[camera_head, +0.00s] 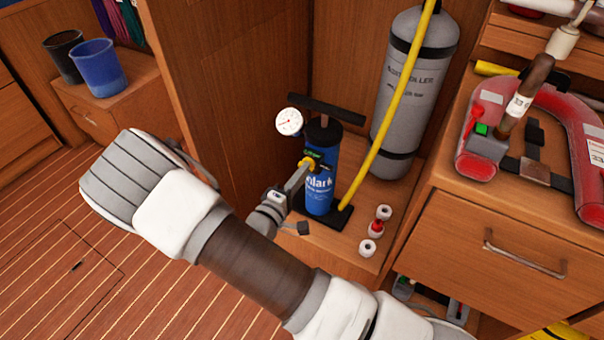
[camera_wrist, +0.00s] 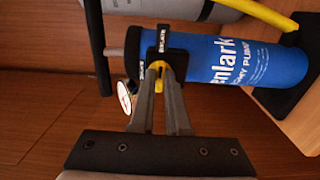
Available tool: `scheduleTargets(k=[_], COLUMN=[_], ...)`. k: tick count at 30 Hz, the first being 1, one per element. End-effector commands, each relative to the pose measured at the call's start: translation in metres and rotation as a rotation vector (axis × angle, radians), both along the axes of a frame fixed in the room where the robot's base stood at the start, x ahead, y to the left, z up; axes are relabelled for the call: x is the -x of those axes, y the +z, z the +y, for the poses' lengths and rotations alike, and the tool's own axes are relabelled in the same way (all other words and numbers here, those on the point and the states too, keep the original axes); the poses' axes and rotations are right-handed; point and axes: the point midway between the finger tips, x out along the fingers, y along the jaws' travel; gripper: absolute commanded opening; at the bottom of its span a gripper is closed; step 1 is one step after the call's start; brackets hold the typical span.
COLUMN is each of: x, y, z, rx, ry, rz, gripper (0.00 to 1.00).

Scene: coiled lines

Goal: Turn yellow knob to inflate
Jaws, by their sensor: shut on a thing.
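A blue hand pump (camera_head: 321,180) with a black T-handle (camera_head: 326,108) stands upright on a wooden ledge. A yellow knob (camera_head: 307,163) sits on its side near the top, beside a black label block. My gripper (camera_head: 303,171) reaches in from the lower left and is shut on the yellow knob. In the wrist view the knob (camera_wrist: 159,71) shows between the two fingertips (camera_wrist: 160,80), mostly hidden by them. The pump body (camera_wrist: 235,62) lies sideways there, with the black block (camera_wrist: 160,57) right at the fingertips.
A round white gauge (camera_head: 289,121) is beside the pump top. A yellow hose (camera_head: 385,130) runs up past a grey cylinder (camera_head: 416,75). Small white and red fittings (camera_head: 376,229) lie right of the pump. A drawer cabinet (camera_head: 500,235) stands at right; open floor (camera_head: 60,250) is left.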

Motion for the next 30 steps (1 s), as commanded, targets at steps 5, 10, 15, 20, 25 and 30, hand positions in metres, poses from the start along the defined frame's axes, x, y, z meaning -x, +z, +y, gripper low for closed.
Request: scheduleTargets(k=[5,10,15,20,25,30], x=[0.000,0.000,0.000,0.000,0.004,0.025], y=[0.000,-0.001,0.000,0.000,0.000,0.002], z=[0.000,0.000,0.000,0.000,0.003,0.018], rx=[-0.003,-0.003,-0.002,-0.001,-0.001,-0.002], ry=[0.000,0.000,0.000,0.000,0.001,0.004], rz=[0.001,0.001,0.000,0.000,0.000,0.002], gripper=[0.00,0.21,0.44,0.44,0.44,0.44])
